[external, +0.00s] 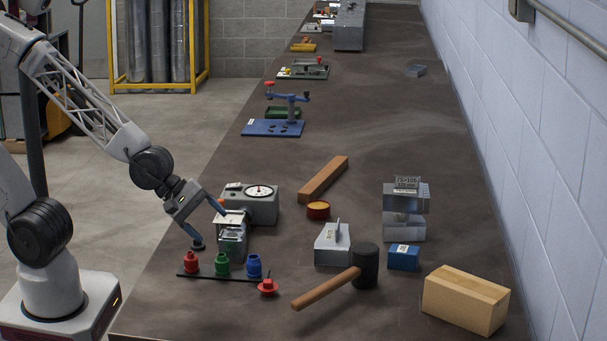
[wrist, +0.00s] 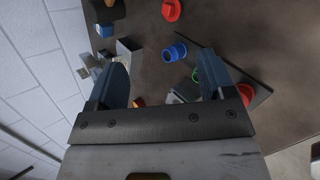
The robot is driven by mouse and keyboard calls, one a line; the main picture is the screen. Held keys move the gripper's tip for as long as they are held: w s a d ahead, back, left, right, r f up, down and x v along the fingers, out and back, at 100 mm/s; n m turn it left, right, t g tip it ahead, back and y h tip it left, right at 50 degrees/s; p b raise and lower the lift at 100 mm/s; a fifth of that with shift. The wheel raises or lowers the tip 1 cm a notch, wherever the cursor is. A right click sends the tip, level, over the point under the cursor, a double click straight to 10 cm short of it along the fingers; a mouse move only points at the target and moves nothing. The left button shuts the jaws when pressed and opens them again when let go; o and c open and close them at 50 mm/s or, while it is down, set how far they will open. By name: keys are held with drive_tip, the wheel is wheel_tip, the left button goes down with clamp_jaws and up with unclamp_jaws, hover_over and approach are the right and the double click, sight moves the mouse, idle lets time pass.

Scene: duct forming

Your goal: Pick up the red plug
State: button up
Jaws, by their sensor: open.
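A red plug-like piece with a wide flange (external: 268,288) lies on the dark bench near its front edge; in the wrist view it is at the top edge (wrist: 171,9). Another red piece (external: 191,262) stands at the left end of a thin black strip; in the wrist view it is at the right (wrist: 246,93). I cannot tell for certain which is the red plug. My gripper (external: 204,220) is open and apart from both, above and behind the strip. Its two blue fingers also show in the wrist view (wrist: 165,78), with nothing held between them.
A green piece (external: 222,265) and a blue piece (external: 254,267) stand on the strip (external: 207,276). A grey dial box (external: 251,205) and a small metal device (external: 232,240) stand close to my gripper. A mallet (external: 328,288) lies to the right, near a cardboard box (external: 466,299).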

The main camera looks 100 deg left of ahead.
sight(266, 281)
drive_tip(key=w+f+n+t, duration=0.1)
drive_tip(key=w+f+n, duration=0.1)
drive_tip(key=f+n, duration=0.1)
drive_tip(key=w+f+n+t+y, duration=0.1)
drive_tip(key=w+f+n, duration=0.1)
drive_tip(key=f+n, duration=0.2)
drive_tip(key=w+d+f+n+t, duration=0.1)
drive_tip(key=w+f+n, duration=0.1)
drive_tip(key=n, duration=0.4)
drive_tip(key=shift+w+f+t, duration=0.15)
drive_tip(key=shift+f+t, duration=0.15)
drive_tip(key=shift+f, duration=0.5)
drive_tip(key=shift+w+f+n+t+y, duration=0.15)
drive_tip(key=shift+f+n+t+y, duration=0.15)
drive_tip(key=shift+f+n, duration=0.55)
drive_tip(key=shift+r, duration=0.2)
drive_tip(key=shift+w, duration=0.1)
drive_tip(key=shift+x, duration=1.2)
drive_tip(key=shift+a+x, duration=0.15)
drive_tip(key=shift+x, duration=1.15)
drive_tip(key=shift+a+x, duration=0.15)
drive_tip(key=shift+x, duration=1.15)
drive_tip(key=shift+c, duration=0.4)
drive_tip(key=c, duration=0.8)
